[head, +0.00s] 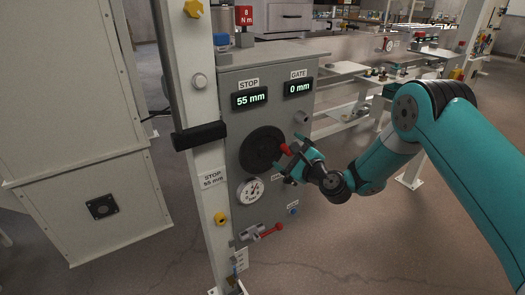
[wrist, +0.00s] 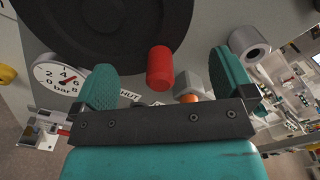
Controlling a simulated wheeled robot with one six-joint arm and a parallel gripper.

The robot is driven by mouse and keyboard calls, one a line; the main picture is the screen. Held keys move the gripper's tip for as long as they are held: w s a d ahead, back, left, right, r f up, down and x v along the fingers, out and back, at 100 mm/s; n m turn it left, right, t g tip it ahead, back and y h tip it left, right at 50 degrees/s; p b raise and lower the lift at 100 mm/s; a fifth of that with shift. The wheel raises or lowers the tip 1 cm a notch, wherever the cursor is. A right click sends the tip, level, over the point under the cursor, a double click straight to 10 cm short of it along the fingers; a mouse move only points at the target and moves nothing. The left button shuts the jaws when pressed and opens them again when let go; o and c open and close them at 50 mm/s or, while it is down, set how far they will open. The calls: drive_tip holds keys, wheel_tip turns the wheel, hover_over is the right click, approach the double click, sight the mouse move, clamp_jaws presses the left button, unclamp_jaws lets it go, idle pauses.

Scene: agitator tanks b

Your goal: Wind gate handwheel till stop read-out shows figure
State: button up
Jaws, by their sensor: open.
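The black round handwheel (head: 262,149) sits on the grey panel in the head view. It also fills the upper left of the wrist view (wrist: 95,25). Its red handle (wrist: 160,67) sticks out at the wheel's right side, and shows in the head view too (head: 285,149). My gripper (wrist: 165,80) is open, with its two teal fingers apart and the red handle between them in the picture. I cannot tell whether a finger touches it. The STOP read-out (head: 251,98) shows 55 mm. The GATE read-out (head: 299,87) shows 0 mm. A tag on the post reads STOP 55 mm.
A pressure gauge (head: 251,191) sits below the wheel. A lever with a red grip (head: 270,231) is lower on the panel. A grey round stub (wrist: 250,47) protrudes right of the wheel. A pale post (head: 190,110) stands left of the panel. Open floor lies at the front right.

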drive_tip(key=shift+f+b+v, duration=0.1)
drive_tip(key=shift+b+v, duration=1.1)
drive_tip(key=shift+f+b+v, duration=0.15)
drive_tip(key=shift+b+v, duration=1)
drive_tip(key=shift+s+d+r+b, duration=0.2)
drive_tip(key=shift+s+d+b, duration=0.15)
drive_tip(key=shift+s+b, duration=0.1)
drive_tip(key=shift+r, duration=0.1)
drive_tip(key=s+a+r+n+g+y+p, duration=0.2)
drive_tip(key=s+a+r+n+g+p, duration=0.3)
drive_tip(key=s+r+n+g, duration=0.8)
drive_tip(key=s+d+r+n+h, duration=0.1)
drive_tip(key=s+d+n+h, duration=0.1)
drive_tip(key=s, duration=0.6)
drive_tip(key=s+d+r+n+g+h, duration=0.1)
drive_tip(key=s+d+n+h, duration=0.2)
drive_tip(key=s+n, duration=0.4)
drive_tip(key=s+d+r+n+g+h+p, duration=0.1)
drive_tip(key=s+d+r+n+h, duration=0.1)
drive_tip(key=s+d+n, duration=0.3)
drive_tip(key=s, duration=0.4)
drive_tip(key=shift+h, duration=0.4)
